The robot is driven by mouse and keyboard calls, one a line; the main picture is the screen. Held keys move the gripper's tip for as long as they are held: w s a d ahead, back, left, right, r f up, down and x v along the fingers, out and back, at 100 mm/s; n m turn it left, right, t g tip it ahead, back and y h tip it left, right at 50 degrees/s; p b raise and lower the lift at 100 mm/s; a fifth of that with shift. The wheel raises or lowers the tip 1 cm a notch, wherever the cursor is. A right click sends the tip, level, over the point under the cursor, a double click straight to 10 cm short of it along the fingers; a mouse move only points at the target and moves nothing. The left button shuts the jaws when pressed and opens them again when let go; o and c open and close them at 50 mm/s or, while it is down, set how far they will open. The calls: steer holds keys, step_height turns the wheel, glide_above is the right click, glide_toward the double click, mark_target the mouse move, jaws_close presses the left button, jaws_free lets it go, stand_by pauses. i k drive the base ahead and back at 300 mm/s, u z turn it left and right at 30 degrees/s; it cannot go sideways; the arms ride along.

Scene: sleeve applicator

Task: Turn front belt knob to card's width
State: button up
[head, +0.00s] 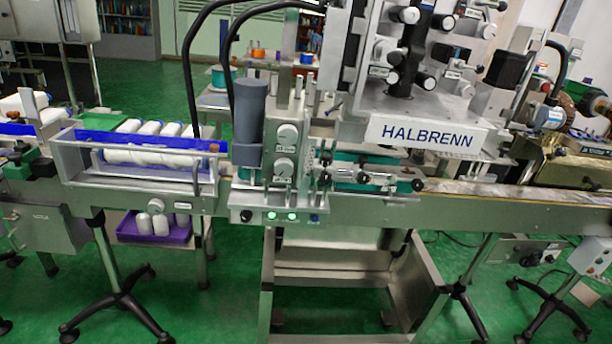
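The labelling machine with the HALBRENN sign (425,135) stands across the middle. Two round silver knobs, an upper one (287,134) and a lower one (284,166), sit on its front block, each with a small label too small to read. Small black knobs show lower down, one by the belt guides (324,178) and one on the front panel (247,215). I cannot tell which of these is the front belt knob. I cannot make out a card giving a width. The teal belt (350,170) runs behind the silver guide rods. My gripper is not in view.
White bottles (150,156) lie in a metal tray at left. A purple bin (150,228) with more bottles sits below. Black stand feet (115,305) spread over the green floor (190,310). Open floor lies in front.

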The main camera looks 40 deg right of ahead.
mark_target(284, 167)
steer(key=z, duration=0.05)
steer(key=i, duration=1)
steer(key=u, duration=0.05)
